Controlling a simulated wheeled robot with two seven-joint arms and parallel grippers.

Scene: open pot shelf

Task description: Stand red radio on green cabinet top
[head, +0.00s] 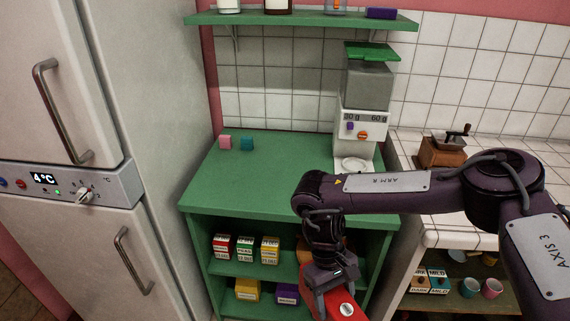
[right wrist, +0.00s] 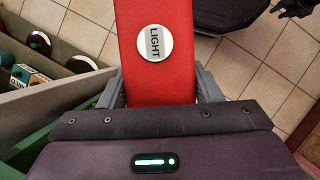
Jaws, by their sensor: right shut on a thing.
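My right gripper (head: 332,285) is shut on a red boxy thing (head: 346,306) in front of the green cabinet, lower than its top. In the right wrist view, the red thing (right wrist: 155,75) lies between both fingers and has a round white label reading LIGHT. Its far end is cut off by the frame, and the pictures do not show clearly that it is a radio. The green cabinet top (head: 240,180) has a wide bare area. My right arm hides its front right part.
A white grinder or scale (head: 364,125) stands at the back right. A green shelf (head: 300,20) hangs above. A fridge (head: 75,140) is left, a tiled counter (head: 445,225) right.

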